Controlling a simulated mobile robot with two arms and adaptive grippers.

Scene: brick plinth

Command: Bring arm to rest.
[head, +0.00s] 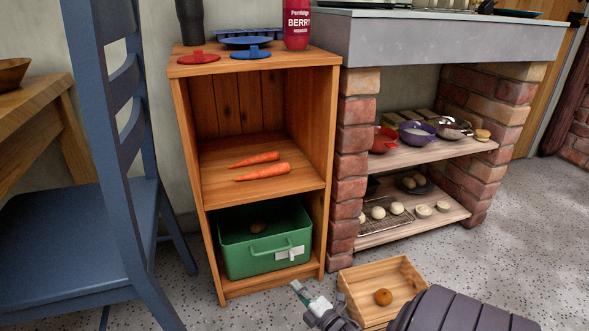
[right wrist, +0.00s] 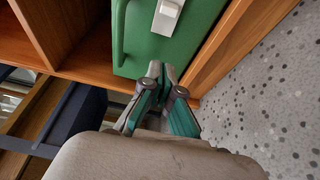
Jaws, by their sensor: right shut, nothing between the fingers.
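My right gripper (head: 298,288) is at the bottom middle of the head view, low in front of the wooden shelf unit and left of a small wooden crate. Its fingers are together with nothing between them. In the right wrist view the closed fingertips (right wrist: 161,72) point toward the green bin's front, next to the white label; I cannot tell the exact gap. The green bin (head: 234,258) stands in the bottom compartment of the shelf unit, with a brown round item inside. My left gripper is not in view.
The wooden crate (head: 348,306) on the floor holds a brown round item (head: 383,297). Two carrots (head: 262,172) lie on the middle shelf. A blue chair (head: 65,240) stands at left. The brick plinth (head: 354,160) is right of the unit. Speckled floor at right is clear.

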